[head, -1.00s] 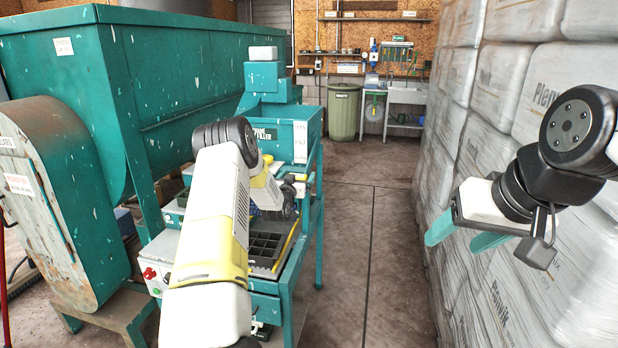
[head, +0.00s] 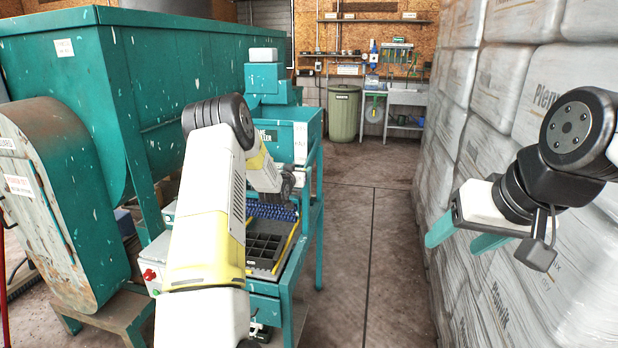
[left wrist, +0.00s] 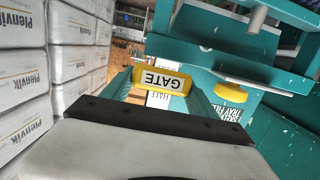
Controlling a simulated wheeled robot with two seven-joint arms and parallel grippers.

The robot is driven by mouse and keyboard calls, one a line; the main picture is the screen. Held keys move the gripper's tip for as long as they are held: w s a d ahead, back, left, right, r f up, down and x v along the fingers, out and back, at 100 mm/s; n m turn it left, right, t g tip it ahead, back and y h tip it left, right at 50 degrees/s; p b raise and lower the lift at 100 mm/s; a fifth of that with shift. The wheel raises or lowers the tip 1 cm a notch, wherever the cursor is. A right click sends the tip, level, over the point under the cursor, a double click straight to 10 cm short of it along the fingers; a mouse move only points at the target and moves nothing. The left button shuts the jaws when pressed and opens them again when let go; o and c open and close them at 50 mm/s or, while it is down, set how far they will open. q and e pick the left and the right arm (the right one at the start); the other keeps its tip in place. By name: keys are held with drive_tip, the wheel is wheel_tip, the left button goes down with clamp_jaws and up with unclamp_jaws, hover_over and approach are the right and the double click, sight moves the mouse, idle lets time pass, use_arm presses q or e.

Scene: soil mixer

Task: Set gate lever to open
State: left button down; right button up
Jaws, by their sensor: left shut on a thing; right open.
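The gate lever's yellow handle (left wrist: 172,82), labelled GATE, sits between the teal fingers of my left gripper (left wrist: 160,90) in the left wrist view. The left gripper is shut on it. In the head view, my left gripper (head: 290,182) is at the front of the teal tray filler (head: 296,116), and the handle is hidden there. A white scale label (head: 301,142) on the filler includes a HALF mark; part of it shows behind the handle in the wrist view. My right gripper (head: 466,236) is open and empty, in front of the wrapped bags.
A black cell tray (head: 264,243) lies on the filler's bed, with a blue brush roller (head: 272,212) behind it. The large teal mixer (head: 180,85) stands left. Stacked wrapped bags (head: 490,120) line the right. The floor aisle (head: 375,220) between is clear.

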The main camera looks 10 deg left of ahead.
use_arm(q)
wheel_tip(320, 180, up, 5)
drive_tip(key=shift+s+r+g, duration=0.15)
drive_tip(key=shift+r+g, duration=0.05)
drive_tip(key=shift+g, duration=1)
wheel_tip(320, 180, up, 8)
drive_tip(key=w, duration=0.1)
drive_tip(key=shift+w, duration=0.4)
drive_tip(key=c, duration=0.7)
unclamp_jaws()
drive_tip(key=o, duration=0.4)
drive_tip(key=shift+w, duration=0.1)
drive_tip(key=shift+o, duration=0.4)
drive_tip(key=shift+f, duration=0.15)
